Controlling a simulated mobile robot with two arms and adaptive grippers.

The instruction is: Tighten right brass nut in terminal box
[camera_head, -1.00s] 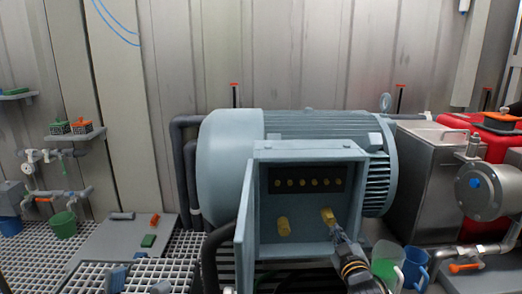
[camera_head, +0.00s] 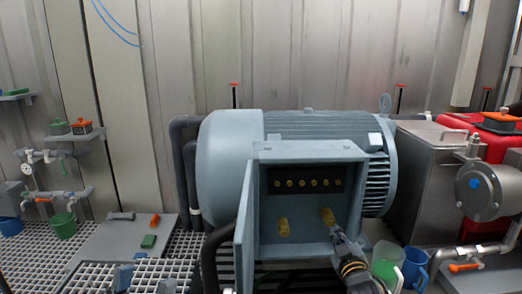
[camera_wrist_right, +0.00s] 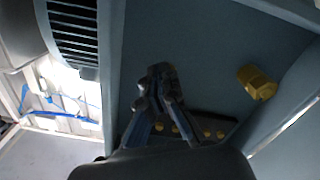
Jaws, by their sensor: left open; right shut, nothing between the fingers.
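The terminal box (camera_head: 307,243) is open on the front of the grey-blue motor. Its right brass nut (camera_head: 327,217) and left brass nut (camera_head: 283,228) stand below a dark strip of small brass terminals (camera_head: 305,181). My right gripper (camera_head: 336,234) is just below the right nut in the head view. Its fingers are shut and empty; whether they touch the nut is unclear. The right wrist view looks upside down: the shut fingertips (camera_wrist_right: 160,78) are in the middle, one brass nut, apparently the left one (camera_wrist_right: 257,82), is at the right. My left gripper is not in view.
The box's open door (camera_head: 245,240) stands on the left. A green mug (camera_head: 386,262) and a blue mug (camera_head: 416,268) are close beside my right arm. A steel tank (camera_head: 418,180) and pipework stand to the right. A grey plate (camera_head: 120,240) with small items lies at the left.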

